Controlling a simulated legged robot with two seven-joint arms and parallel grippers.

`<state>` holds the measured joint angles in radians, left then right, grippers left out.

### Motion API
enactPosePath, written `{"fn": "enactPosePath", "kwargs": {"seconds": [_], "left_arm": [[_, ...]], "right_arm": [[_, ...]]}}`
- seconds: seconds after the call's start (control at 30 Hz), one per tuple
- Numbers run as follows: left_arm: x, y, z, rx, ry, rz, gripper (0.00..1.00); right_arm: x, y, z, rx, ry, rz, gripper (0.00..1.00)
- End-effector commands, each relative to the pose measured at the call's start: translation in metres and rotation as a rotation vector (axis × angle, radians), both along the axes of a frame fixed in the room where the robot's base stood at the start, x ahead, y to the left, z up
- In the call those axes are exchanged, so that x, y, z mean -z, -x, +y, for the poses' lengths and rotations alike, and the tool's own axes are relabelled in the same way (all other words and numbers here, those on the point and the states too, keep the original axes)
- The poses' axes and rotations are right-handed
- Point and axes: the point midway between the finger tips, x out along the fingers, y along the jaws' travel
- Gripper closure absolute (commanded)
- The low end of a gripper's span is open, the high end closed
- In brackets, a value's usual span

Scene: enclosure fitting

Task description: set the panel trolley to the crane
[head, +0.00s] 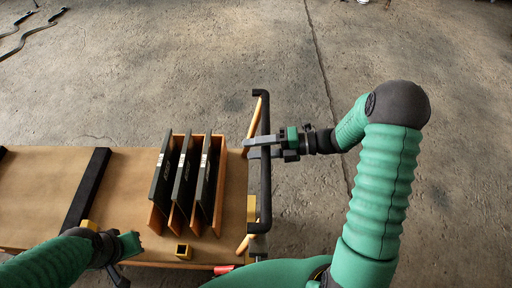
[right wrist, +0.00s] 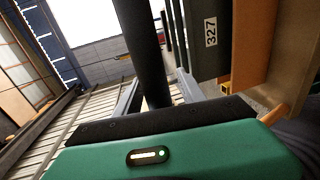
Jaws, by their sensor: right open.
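The panel trolley (head: 228,165) has a tan deck and carries several dark upright panels (head: 184,178) in an orange rack. A black handle bar (head: 265,190) stands along its right end. My right gripper (head: 255,148) is open at the upper part of this handle, with its fingers reaching across the bar. In the right wrist view the black bar (right wrist: 143,50) rises close in front of the gripper, beside a panel labelled 327 (right wrist: 211,32). My left gripper (head: 120,272) is at the lower left by the trolley's near edge, partly cut off, its jaws unclear. I see no crane.
A black strip (head: 85,190) crosses the deck on the left. Straps (head: 30,32) lie on the floor at the upper left. The concrete floor behind and right of the trolley is clear.

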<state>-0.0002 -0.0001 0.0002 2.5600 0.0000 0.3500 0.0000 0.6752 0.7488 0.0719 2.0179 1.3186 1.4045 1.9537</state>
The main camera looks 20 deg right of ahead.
Motion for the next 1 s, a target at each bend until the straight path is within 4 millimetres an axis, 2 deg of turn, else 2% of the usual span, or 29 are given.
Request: {"fn": "enactPosePath", "kwargs": {"seconds": [0.13,0.4,0.5,1.0], "left_arm": [[0.0000,0.0000,0.0002,-0.001,0.000,0.000,1.00],[0.0000,0.0000,0.0001,0.000,0.000,0.000,1.00],[0.0000,0.0000,0.0001,0.000,0.000,0.000,1.00],[0.0002,0.0000,0.0001,0.000,0.000,0.000,1.00]], "right_arm": [[0.0003,0.0002,-0.0023,0.000,-0.002,0.000,0.55],[0.0003,0.0003,-0.0037,0.001,-0.003,-0.001,0.90],[0.0006,0.0001,-0.0041,0.002,-0.002,0.000,1.00],[0.0013,-0.0007,-0.0041,0.003,-0.001,0.000,1.00]]}}
